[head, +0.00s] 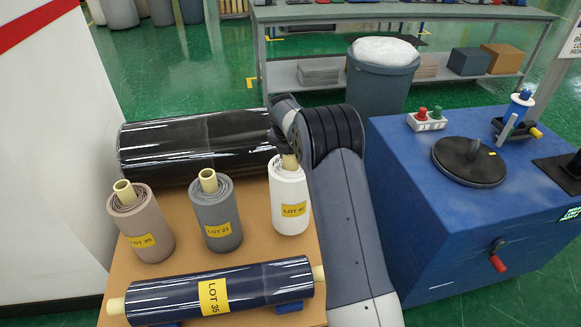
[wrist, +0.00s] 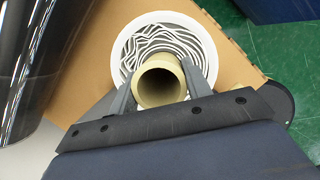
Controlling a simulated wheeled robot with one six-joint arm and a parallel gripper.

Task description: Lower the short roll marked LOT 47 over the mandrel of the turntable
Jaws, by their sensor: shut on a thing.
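The short white roll (head: 290,200) has a yellow label that appears to read LOT 47. It stands upright at the right edge of the cardboard-topped stand. My gripper (head: 289,156) is above it, shut on its cream core tube. In the wrist view, my gripper's fingers (wrist: 160,84) lie on either side of the core (wrist: 160,84), and the white roll's wound end (wrist: 150,42) shows around it.
A grey roll (head: 215,212) and a mauve roll (head: 141,225) stand left of the white one. A long dark blue roll (head: 245,292) lies in front, a large black roll (head: 190,145) behind. The blue machine (head: 440,215) carries a button box (head: 427,122) and a blue-topped lever (head: 517,108).

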